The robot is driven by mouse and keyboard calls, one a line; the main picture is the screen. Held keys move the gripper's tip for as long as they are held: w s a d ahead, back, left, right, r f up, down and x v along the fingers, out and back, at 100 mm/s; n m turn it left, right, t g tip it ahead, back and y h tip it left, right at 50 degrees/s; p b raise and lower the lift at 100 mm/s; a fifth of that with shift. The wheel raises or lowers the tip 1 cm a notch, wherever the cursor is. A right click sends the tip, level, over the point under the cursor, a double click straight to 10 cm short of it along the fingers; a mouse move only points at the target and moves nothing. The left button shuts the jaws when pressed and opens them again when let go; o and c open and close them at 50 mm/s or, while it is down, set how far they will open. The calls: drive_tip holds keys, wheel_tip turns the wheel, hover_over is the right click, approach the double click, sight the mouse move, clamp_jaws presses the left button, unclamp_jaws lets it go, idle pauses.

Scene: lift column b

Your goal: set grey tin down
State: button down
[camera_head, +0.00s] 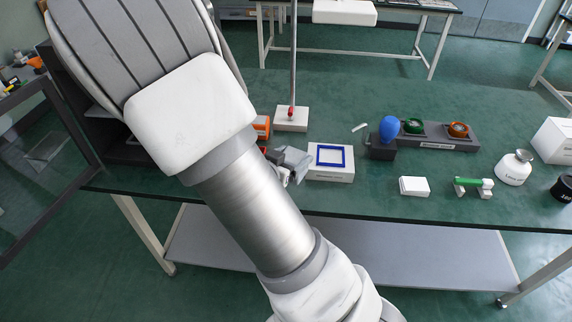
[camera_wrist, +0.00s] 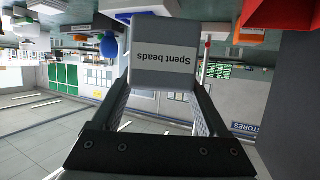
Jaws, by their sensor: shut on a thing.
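My gripper (camera_wrist: 163,94) is shut on a grey tin (camera_wrist: 163,66), a boxy block labelled "Spent beads" that appears upside down in the wrist view. Its fingers grip it from two sides. In the head view, my arm covers much of the gripper; a grey piece at its end, probably the tin (camera_head: 293,156), shows just left of a white block (camera_head: 330,175) with a blue square outline (camera_head: 331,156) on top. I cannot tell whether the tin touches anything below it.
A thin pole on a white base (camera_head: 290,124) stands behind, beside an orange object (camera_head: 262,127). Right of the block are a blue egg-shaped thing (camera_head: 389,128), a dark tray (camera_head: 458,142), a small white box (camera_head: 414,187), a green-handled item (camera_head: 470,184) and a white flask (camera_head: 514,169).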

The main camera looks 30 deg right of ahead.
drive_tip(key=shift+w+d+f+b, duration=0.25)
drive_tip(key=shift+w+f+b, duration=0.2)
drive_tip(key=shift+w+f, duration=1.1)
drive_tip(key=shift+w+d+f+b, duration=0.3)
drive_tip(key=shift+w+f+b, duration=0.15)
drive_tip(key=shift+w+f, duration=1.1)
drive_tip(key=shift+w+d+f+b, duration=0.25)
drive_tip(key=shift+w+f+b, duration=0.2)
drive_tip(key=shift+w+f, duration=1.1)
drive_tip(key=shift+s+f, duration=0.1)
drive_tip(key=shift+f, duration=0.05)
drive_tip(key=shift+f, duration=0.15)
drive_tip(key=shift+c, duration=0.9)
unclamp_jaws()
drive_tip(key=shift+r, duration=0.2)
